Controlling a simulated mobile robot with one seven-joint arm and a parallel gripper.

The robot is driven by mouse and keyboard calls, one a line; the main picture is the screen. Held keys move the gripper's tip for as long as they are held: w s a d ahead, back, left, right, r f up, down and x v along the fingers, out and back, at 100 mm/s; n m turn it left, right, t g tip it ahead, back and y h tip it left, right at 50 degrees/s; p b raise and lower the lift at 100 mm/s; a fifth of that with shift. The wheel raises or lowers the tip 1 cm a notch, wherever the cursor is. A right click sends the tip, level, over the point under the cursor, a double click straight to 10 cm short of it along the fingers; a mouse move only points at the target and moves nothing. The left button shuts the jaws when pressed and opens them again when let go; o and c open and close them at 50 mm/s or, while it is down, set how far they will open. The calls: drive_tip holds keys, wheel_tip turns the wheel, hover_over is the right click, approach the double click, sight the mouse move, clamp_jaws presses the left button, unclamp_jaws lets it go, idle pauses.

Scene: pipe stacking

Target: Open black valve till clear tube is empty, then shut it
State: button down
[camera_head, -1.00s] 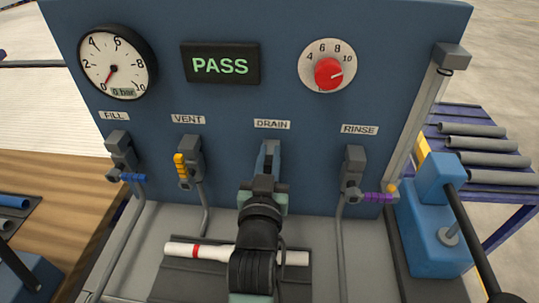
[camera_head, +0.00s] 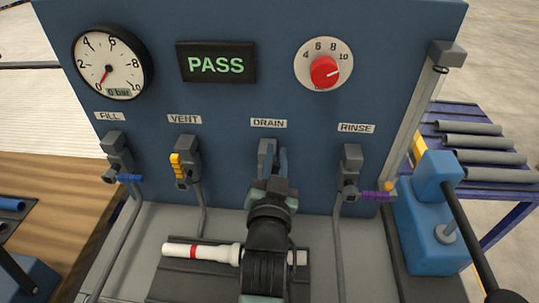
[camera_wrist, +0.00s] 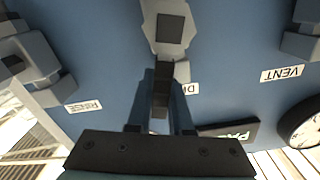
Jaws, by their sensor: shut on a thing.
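The black valve handle (camera_wrist: 161,88) is between my gripper's fingers in the wrist view, below the grey DRAIN valve body (camera_wrist: 170,30). My gripper (camera_wrist: 163,100) is shut on it. In the head view my gripper (camera_head: 272,170) covers most of the DRAIN valve, so the handle's angle there is hidden. The clear tube (camera_head: 414,125) slants down the panel's right edge, with an orange ball (camera_head: 390,186) near its bottom. I cannot make out a liquid level in the tube.
The blue (camera_head: 130,178), yellow (camera_head: 177,166) and purple (camera_head: 377,196) valve handles flank the DRAIN valve. The gauge (camera_head: 110,62) needle is near 0, and the display (camera_head: 216,63) reads PASS. A white pipe with a red band (camera_head: 194,252) lies below.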

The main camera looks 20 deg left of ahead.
drive_tip(key=m, duration=0.1)
drive_tip(key=d+m, duration=0.1)
drive_tip(key=d+f+m, duration=0.1)
drive_tip(key=shift+w+m, duration=0.25)
drive_tip(key=shift+m, duration=0.15)
drive_tip(key=m, duration=0.1)
drive_tip(key=d+f+m, duration=0.1)
drive_tip(key=m, duration=0.1)
drive_tip(key=shift+w+d+f+m, duration=0.1)
drive_tip(key=shift+w+f+m, duration=0.1)
drive_tip(key=shift+m, duration=0.1)
drive_tip(key=f+m, duration=0.1)
drive_tip(key=m, duration=0.2)
drive_tip(key=shift+w+d+f+m, duration=0.1)
drive_tip(key=shift+d+f+m, duration=0.2)
drive_tip(key=shift+d+f, duration=0.1)
drive_tip(key=shift+d+f+m, duration=0.1)
drive_tip(key=shift+f+m, duration=0.4)
drive_tip(key=shift+m, duration=0.4)
drive_tip(key=shift+d+f+m, duration=0.1)
drive_tip(key=shift+f+m, duration=0.35)
drive_tip(key=shift+m, duration=0.45)
drive_tip(key=shift+f, duration=0.1)
drive_tip(key=c, duration=0.8)
unclamp_jaws()
drive_tip(key=b+v, duration=0.2)
drive_tip(key=v, duration=1.1)
